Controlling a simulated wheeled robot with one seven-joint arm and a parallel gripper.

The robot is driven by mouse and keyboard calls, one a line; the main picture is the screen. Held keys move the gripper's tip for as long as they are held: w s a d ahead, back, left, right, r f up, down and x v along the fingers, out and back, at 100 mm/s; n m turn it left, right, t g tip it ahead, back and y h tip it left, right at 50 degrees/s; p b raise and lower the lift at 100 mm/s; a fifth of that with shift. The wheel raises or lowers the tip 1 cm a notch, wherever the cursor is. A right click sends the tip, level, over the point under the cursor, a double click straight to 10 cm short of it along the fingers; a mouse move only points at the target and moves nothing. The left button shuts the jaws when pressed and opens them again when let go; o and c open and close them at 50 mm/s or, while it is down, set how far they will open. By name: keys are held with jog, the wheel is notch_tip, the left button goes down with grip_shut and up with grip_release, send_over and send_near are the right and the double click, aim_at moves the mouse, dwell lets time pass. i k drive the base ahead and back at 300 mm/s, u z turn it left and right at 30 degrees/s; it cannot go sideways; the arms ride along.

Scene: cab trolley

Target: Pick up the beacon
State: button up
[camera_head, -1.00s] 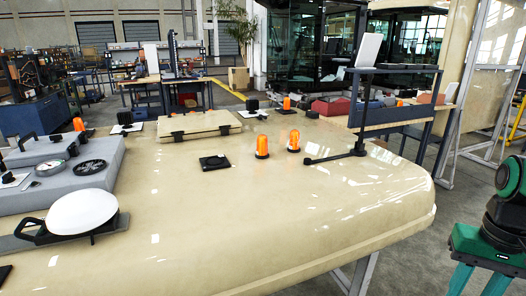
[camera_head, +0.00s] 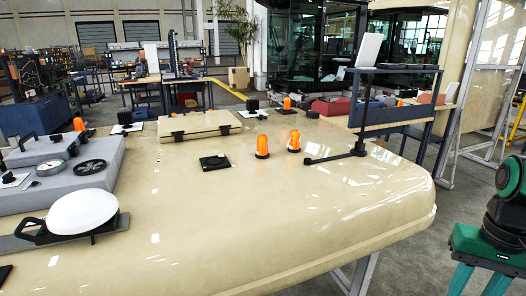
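Two orange beacons with dark bases stand upright on the cream cab roof (camera_head: 250,225): one beacon (camera_head: 262,146) near the middle and another beacon (camera_head: 294,140) just right of and behind it. A smaller orange beacon (camera_head: 287,103) shows farther back, and one more (camera_head: 79,124) at the left. The view does not tell which is meant. My gripper (camera_head: 478,289) is at the lower right edge, off the roof and far from the beacons. Its two teal fingers point down, apart and with nothing seen between them; their tips are cut off by the frame.
A black square plate (camera_head: 214,162) lies left of the beacons. A black post with a foot bar (camera_head: 335,158) stands right of them. A cream hatch (camera_head: 199,125) is behind, and a grey panel with a white dome (camera_head: 82,212) at left. The front roof is clear.

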aim_at(262, 142)
jog(key=z, duration=1.35)
jog(key=k, duration=0.9)
jog(key=u, duration=1.35)
jog(key=i, duration=1.05)
